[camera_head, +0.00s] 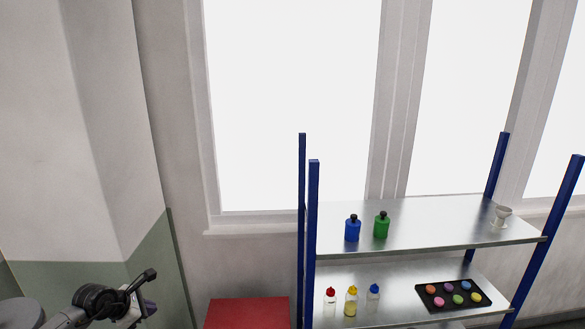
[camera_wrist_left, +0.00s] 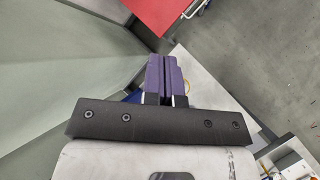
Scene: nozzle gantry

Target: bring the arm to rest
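My left gripper (camera_head: 147,307) is low at the left in the head view, beside the wall and left of the red surface. In the left wrist view its two purple fingers (camera_wrist_left: 163,66) lie side by side, shut, with nothing visible between them. My right gripper is in neither view.
A blue-posted metal rack (camera_head: 435,219) stands at the right. Its upper shelf holds a blue bottle (camera_head: 352,229), a green bottle (camera_head: 381,226) and a pale cup (camera_head: 502,215). Its lower shelf holds small bottles and a black tray (camera_head: 425,298). A red surface (camera_head: 247,313) is left of it.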

